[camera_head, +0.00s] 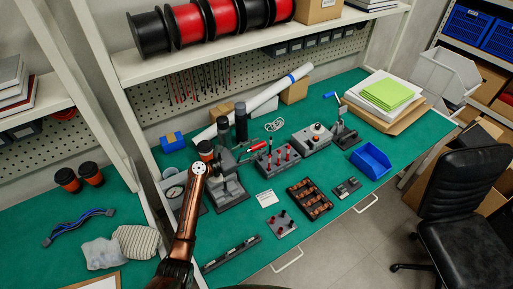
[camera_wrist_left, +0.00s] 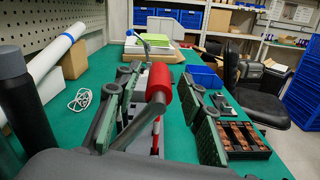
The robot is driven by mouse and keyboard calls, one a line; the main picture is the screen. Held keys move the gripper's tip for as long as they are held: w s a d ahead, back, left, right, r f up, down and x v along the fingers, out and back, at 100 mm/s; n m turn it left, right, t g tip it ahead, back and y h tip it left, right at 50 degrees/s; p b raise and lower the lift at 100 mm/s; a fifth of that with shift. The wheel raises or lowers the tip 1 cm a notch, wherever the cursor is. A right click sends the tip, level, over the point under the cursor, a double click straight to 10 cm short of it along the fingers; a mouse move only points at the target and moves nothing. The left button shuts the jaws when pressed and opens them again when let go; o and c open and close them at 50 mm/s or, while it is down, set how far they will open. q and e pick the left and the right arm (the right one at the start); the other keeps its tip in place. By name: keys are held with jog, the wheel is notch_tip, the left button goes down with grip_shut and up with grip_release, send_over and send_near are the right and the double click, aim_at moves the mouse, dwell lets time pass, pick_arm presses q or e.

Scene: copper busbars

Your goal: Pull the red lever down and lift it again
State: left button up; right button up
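The lever's red grip (camera_head: 257,147) sticks out to the right from the dark press (camera_head: 232,190) on the green table. In the left wrist view the red grip (camera_wrist_left: 161,84) is large, at the end of a grey rod (camera_wrist_left: 140,122). My left gripper (camera_head: 241,157) is beside the lever at the press's upper part, partly hard to tell from the press. In the wrist view its two fingers (camera_wrist_left: 163,100) stand apart, one on each side of the red grip, with gaps visible on both sides. My right gripper is not in view.
A box with red knobs (camera_head: 277,158) stands just right of the lever. A tray of copper parts (camera_head: 310,198) and a blue bin (camera_head: 371,160) are to the right. A shelf with spools (camera_head: 190,25) hangs above.

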pick_arm(q)
jog(key=v, duration=1.1)
jog(key=shift+s+a, duration=0.25)
jog(key=shift+a, duration=0.05)
jog(key=shift+c, duration=0.5)
